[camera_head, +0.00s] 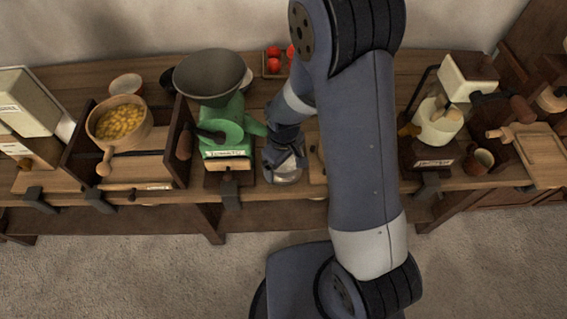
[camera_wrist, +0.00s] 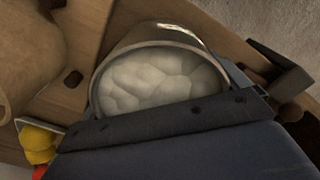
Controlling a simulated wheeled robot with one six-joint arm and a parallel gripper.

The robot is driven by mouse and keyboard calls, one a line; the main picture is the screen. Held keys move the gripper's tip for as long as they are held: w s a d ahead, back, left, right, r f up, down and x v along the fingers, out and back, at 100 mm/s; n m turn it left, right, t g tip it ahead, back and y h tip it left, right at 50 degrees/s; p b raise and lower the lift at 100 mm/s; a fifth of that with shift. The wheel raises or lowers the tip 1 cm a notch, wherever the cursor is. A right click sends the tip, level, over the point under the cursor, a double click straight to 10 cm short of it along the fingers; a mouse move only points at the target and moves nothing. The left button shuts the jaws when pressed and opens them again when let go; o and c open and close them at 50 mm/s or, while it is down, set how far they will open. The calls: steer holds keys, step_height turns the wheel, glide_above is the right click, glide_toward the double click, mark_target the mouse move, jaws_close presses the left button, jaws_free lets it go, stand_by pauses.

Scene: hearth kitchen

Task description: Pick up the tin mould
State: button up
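A round metal tin (camera_head: 286,177), which looks like the tin mould, stands near the front edge of the wooden bench, just right of the green grinder. In the wrist view the tin (camera_wrist: 178,31) shows its shiny rim and a lumpy whitish filling. My gripper (camera_head: 285,158) is right over the tin and hides part of it. In the wrist view my dark blue gripper body covers the tin's near side. The fingertips cannot be made out clearly, so I cannot tell whether they grip the tin.
The green grinder (camera_head: 223,133) with its dark hopper stands close on the left. A wooden pan (camera_head: 104,150) of yellow pieces is further left. Red round things (camera_head: 273,62) lie in a small tray behind. A white-topped mill (camera_head: 438,127) stands right of my arm.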

steer(key=c, duration=0.9)
steer(key=shift+r, duration=0.3)
